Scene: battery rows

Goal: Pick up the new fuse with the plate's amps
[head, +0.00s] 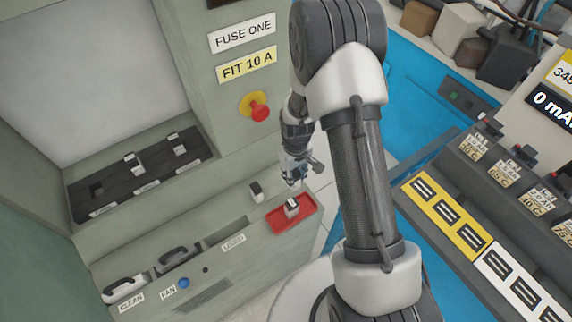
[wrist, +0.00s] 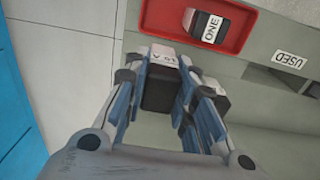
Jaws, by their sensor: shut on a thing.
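My gripper (head: 294,176) is shut on a dark fuse (wrist: 160,95) with a pale top. Its marking is upside down in the wrist view and looks like "10 A". Whether this fuse touches the ledge is unclear. The plate (head: 247,64) on the panel reads "FIT 10 A". Another fuse (head: 255,191) stands on the ledge left of my gripper; its marking is unreadable. A fuse labelled ONE (wrist: 208,27) lies in the red tray (wrist: 240,43), just beyond my gripper in the wrist view. The tray (head: 305,216) is below my gripper in the head view.
The black fuse holder (head: 120,192) at left has two fuses in it and one empty-looking slot. A red button (head: 259,112) juts from the panel near my arm.

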